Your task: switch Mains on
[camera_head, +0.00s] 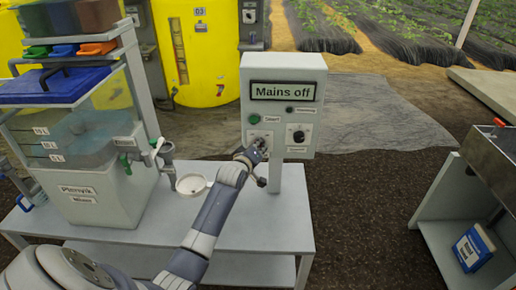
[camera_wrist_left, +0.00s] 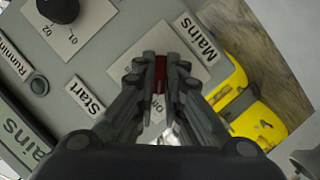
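The grey control box (camera_head: 284,78) stands on a post beyond the bench, and its display (camera_head: 283,91) reads "Mains off". My left gripper (camera_head: 256,150) is at the lower left of the box's front and covers much of the Mains switch plate. In the left wrist view the red Mains switch (camera_wrist_left: 160,75) sits between my left fingertips (camera_wrist_left: 161,72), which close against it from both sides. The "Mains" label (camera_wrist_left: 197,38) is beside it. The plate has small position marks, partly hidden by the fingers. My right gripper is not in view.
A green Start button (camera_head: 254,119) and a black rotary knob (camera_head: 298,136) are near the switch. A tank (camera_head: 85,180) and a white dish (camera_head: 192,185) are on the bench at left. Yellow tanks (camera_head: 200,50) stand behind. A grey cabinet (camera_head: 455,200) is at right.

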